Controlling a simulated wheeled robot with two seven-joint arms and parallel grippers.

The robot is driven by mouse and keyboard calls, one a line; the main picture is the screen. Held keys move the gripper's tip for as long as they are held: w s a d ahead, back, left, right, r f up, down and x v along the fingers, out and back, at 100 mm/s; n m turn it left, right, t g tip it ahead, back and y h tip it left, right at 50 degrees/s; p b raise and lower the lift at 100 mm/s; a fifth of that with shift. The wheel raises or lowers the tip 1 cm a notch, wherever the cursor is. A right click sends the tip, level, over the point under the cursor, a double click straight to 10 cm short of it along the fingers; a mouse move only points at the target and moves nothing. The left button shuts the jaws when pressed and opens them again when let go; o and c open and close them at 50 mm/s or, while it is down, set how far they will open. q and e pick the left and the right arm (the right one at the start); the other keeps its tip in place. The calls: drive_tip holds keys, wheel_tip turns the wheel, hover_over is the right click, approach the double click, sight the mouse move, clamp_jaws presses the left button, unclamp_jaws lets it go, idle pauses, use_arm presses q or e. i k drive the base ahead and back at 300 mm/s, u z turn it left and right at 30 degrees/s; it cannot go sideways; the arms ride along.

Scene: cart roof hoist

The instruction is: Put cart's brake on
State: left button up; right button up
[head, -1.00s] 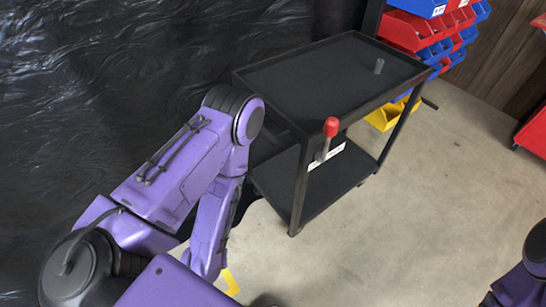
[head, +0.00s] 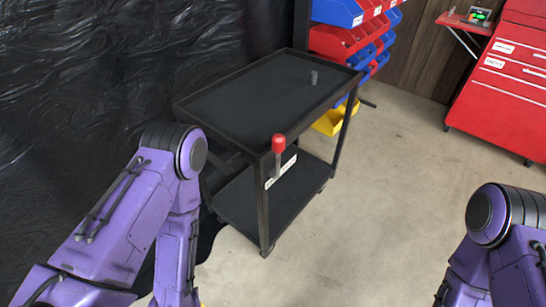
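A black two-shelf cart (head: 232,120) stands ahead, a little left of the middle. A lever with a red knob (head: 278,144) rises at its near corner post, its grey shaft pointing down; this looks like the brake lever. A white label (head: 281,172) sits on the cart's side behind it. A small grey cylinder (head: 314,77) stands on the top shelf. My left arm is left of the cart and my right arm is at the lower right. Both grippers are outside the picture, below its edge.
Red and blue bins (head: 352,38) stand behind the cart, with a yellow bin (head: 333,118) low beside it. A red tool cabinet (head: 502,85) is at the right. Black plastic sheeting (head: 90,80) covers the left side. The concrete floor (head: 385,190) right of the cart is clear.

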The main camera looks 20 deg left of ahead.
sight(278, 139)
drive_tip(key=z, duration=0.8)
drive_tip(key=i, duration=2.7)
drive_tip(key=u, duration=4.2)
